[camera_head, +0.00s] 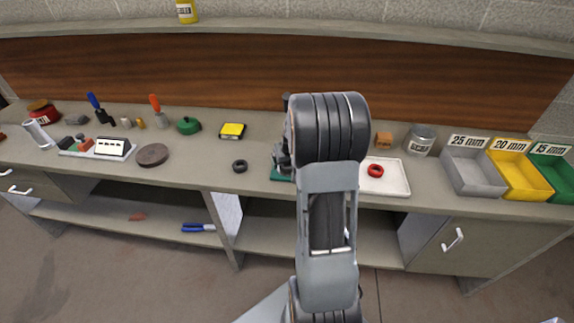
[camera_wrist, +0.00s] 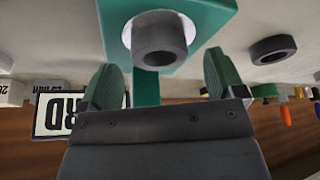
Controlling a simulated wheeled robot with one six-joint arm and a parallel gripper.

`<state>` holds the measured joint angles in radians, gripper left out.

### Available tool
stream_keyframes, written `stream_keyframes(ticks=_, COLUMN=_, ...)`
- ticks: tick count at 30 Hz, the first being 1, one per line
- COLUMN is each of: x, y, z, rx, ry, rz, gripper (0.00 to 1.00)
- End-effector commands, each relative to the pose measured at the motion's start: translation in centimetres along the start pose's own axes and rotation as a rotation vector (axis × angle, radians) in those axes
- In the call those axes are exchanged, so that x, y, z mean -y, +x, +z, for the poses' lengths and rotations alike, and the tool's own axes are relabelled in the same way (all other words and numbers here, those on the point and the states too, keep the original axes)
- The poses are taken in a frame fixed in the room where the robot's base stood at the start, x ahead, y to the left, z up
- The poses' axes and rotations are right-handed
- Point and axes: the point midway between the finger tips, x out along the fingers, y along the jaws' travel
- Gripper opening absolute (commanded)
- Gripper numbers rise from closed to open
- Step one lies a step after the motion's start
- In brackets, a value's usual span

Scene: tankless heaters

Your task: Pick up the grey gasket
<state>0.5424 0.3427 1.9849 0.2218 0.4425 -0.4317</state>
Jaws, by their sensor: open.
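My gripper (camera_wrist: 164,72) is open, with green-padded fingers either side of a green post, which shows no ring between the fingers. A dark grey ring (camera_wrist: 158,40) lies beyond the fingertips, over a white disc on a green base (camera_wrist: 215,15). The base's edge also shows beside my arm in the head view (camera_head: 281,174), where my arm hides the ring. A second, darker ring (camera_wrist: 272,48) lies on the bench to the right in the wrist view and apart from the fingers; it also shows in the head view (camera_head: 239,166). I cannot tell which ring the task means.
A white tray (camera_head: 397,186) holding a red ring (camera_head: 375,171) is right of my arm. Grey (camera_head: 470,178), yellow (camera_head: 517,180) and green bins (camera_head: 557,183) stand further right. A lettered sign (camera_wrist: 54,116) is near the left finger. Bench around the darker ring is clear.

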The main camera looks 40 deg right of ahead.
Motion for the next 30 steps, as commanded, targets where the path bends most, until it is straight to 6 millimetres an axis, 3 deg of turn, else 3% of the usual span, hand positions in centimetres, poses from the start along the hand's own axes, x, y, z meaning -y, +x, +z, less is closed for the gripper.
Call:
stream_keyframes(ticks=4, x=0.0, y=1.4, z=0.0, rx=0.001, ry=0.0, rz=-0.001, gripper=0.89)
stream_keyframes(ticks=13, x=0.0, y=1.7, z=0.0, rx=-0.001, ry=0.0, rz=0.0, gripper=0.89)
stream_keyframes(ticks=30, x=0.0, y=1.6, z=0.0, rx=-0.001, ry=0.0, rz=0.0, gripper=0.35)
